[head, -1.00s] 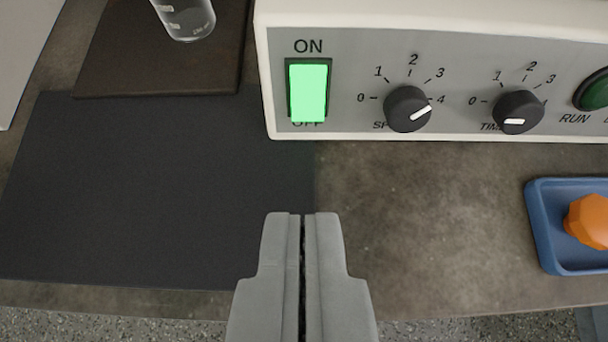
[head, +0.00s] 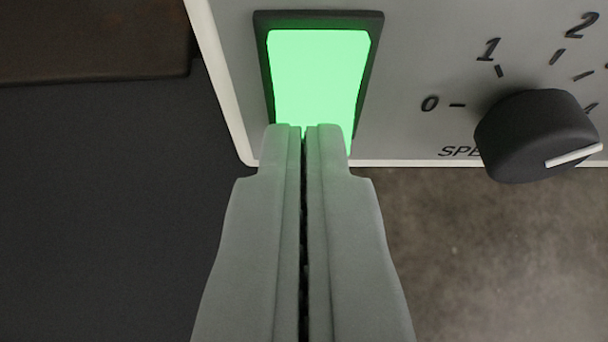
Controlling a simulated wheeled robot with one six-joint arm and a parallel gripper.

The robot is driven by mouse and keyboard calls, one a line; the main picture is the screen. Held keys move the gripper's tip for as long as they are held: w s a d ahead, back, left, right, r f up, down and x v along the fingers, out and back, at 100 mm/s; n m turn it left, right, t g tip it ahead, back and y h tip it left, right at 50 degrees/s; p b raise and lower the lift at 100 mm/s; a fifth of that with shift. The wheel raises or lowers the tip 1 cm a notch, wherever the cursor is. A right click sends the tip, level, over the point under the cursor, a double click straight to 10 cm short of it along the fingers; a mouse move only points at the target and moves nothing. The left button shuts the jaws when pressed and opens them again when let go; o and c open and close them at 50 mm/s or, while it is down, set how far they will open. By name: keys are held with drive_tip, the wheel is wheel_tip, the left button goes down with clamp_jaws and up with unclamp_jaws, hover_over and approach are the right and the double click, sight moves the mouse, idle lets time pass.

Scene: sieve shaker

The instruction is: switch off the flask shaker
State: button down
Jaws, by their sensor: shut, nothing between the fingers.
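The flask shaker's grey front panel (head: 420,50) fills the upper part of the head view. Its power switch (head: 317,70) is a rocker in a black frame and glows bright green. My gripper (head: 304,128) is shut and empty, with its fingertips in front of the lower end of the switch. They hide that lower end and the label under it. I cannot tell whether the tips touch the rocker.
The black speed knob (head: 535,135) sticks out of the panel to the right of the switch. A dark mat (head: 100,200) lies on the bench at the left, with a dark brown board (head: 90,40) behind it. Bare bench (head: 480,260) shows at the lower right.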

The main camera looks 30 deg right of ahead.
drive_tip(key=shift+w+d+f, duration=0.1)
drive_tip(key=shift+w+f, duration=0.1)
drive_tip(key=shift+f, duration=0.1)
idle(0.4)
drive_tip(key=shift+r, duration=0.1)
drive_tip(key=shift+r, duration=0.65)
